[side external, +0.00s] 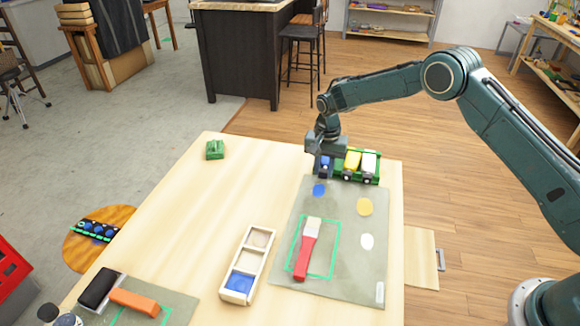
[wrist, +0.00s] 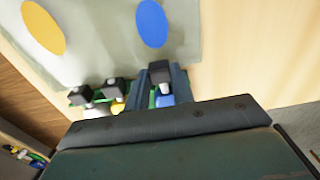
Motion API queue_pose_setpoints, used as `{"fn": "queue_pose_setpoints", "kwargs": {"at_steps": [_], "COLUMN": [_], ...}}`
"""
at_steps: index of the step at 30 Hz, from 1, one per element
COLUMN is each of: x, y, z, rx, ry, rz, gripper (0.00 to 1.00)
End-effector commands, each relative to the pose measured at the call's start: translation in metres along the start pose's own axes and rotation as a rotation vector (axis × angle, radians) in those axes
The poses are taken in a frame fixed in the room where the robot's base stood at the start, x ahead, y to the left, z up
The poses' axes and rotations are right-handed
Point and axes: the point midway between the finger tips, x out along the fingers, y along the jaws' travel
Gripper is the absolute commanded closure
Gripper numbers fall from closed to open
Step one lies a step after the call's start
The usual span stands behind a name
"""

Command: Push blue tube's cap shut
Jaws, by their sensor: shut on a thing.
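The blue tube (side external: 325,161) lies at the left end of a green rack (side external: 377,174) at the table's far right. Its black cap (wrist: 160,70) points toward the mat, and a white neck shows between cap and blue body in the wrist view. My gripper (side external: 325,156) is over the rack's left end with its fingers around the blue tube, shut on it. The wrist view shows the fingers (wrist: 166,88) on either side of it. Most of the tube's body is hidden by my gripper. I cannot tell how far the cap is pushed on.
A yellow tube (side external: 352,160) and a white tube (side external: 369,162) sit beside it in the rack. A divided wooden tray (side external: 248,265) stands left. The table's middle left is clear.

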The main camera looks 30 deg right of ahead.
Motion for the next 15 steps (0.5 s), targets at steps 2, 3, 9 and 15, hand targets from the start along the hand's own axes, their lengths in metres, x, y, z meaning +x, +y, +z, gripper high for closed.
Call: {"fn": "queue_pose_setpoints", "kwargs": {"at_steps": [2,3,9,15], "x": [-0.0002,-0.0002,-0.0001,0.0001], "y": [0.0000,0.0000,0.0000,-0.0001], "z": [-0.0001,-0.0001,-0.0011,-0.0032], "rx": [0.000,0.000,0.000,0.000], "ry": [0.000,0.000,0.000,0.000], "rz": [0.000,0.000,0.000,0.000], "gripper": [0.87,0.87,0.87,0.87]}}
